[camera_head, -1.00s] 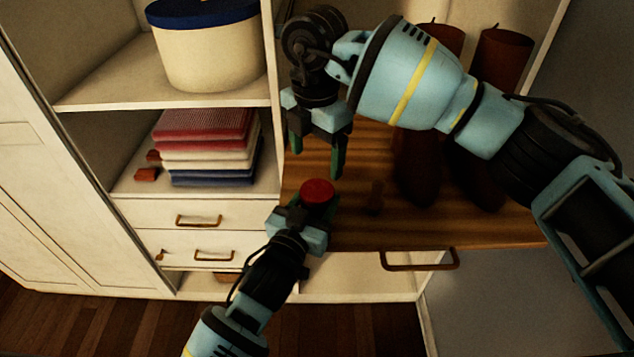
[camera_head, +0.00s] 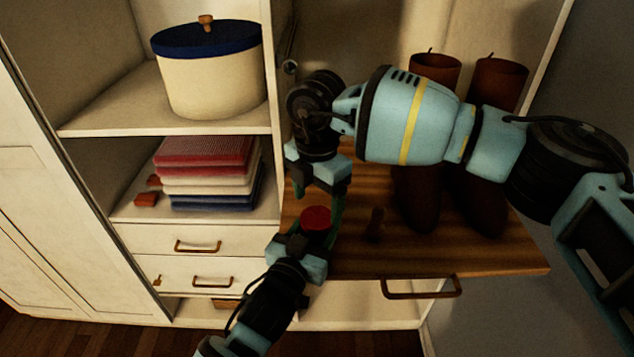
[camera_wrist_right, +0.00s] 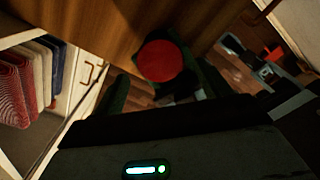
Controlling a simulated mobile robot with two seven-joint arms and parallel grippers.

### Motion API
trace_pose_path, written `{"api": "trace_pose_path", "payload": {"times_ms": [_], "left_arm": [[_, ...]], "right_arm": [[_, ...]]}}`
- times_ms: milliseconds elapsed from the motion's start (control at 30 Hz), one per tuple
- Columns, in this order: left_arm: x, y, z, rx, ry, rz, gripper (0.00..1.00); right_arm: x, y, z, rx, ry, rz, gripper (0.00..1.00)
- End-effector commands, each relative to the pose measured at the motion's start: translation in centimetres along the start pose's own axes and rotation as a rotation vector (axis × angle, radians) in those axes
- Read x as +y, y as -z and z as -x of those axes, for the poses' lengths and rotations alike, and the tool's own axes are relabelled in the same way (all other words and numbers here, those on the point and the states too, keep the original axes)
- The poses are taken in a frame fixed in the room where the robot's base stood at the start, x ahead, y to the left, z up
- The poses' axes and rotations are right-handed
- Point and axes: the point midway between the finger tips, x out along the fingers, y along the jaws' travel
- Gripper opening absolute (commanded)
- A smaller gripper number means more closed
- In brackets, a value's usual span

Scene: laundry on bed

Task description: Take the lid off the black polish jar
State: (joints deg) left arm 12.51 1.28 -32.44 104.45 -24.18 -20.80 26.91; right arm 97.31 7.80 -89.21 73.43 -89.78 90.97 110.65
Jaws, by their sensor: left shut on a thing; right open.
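The jar's round red lid (camera_head: 316,218) faces up at the front left of the wooden shelf board. It also shows in the right wrist view (camera_wrist_right: 160,61). The jar's dark body is mostly hidden under the lid and by the gripper. My left gripper (camera_head: 308,238) comes from below and is shut on the jar. My right gripper (camera_head: 318,203) points down from above, open, its fingertips close to the lid on either side. In the right wrist view the lid lies between and just beyond the dark fingers; I cannot tell whether they touch it.
Tall brown boots (camera_head: 417,195) stand on the wooden board (camera_head: 480,250) to the right, with a small brown object (camera_head: 376,222) nearer the jar. Folded cloths (camera_head: 205,165) lie in the left compartment, under a cream pot with a blue lid (camera_head: 210,85). A drawer handle (camera_head: 421,288) sits below.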

Motion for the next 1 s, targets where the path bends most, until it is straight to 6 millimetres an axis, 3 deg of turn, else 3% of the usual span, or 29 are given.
{"api": "trace_pose_path", "payload": {"times_ms": [300,667,1000], "left_arm": [[0.0,-0.1,0.0,-0.001,0.0,0.0,0.0],[0.0,-0.1,0.0,-0.001,0.0,0.0,0.0],[0.0,-0.1,0.0,-0.002,0.0,0.0,0.0]], "right_arm": [[0.0,0.0,-3.2,0.0,0.001,0.0,0.76],[0.0,0.0,-3.5,0.0,0.0,0.0,0.75],[0.0,0.0,-3.5,0.0,0.0,0.0,0.31]]}}
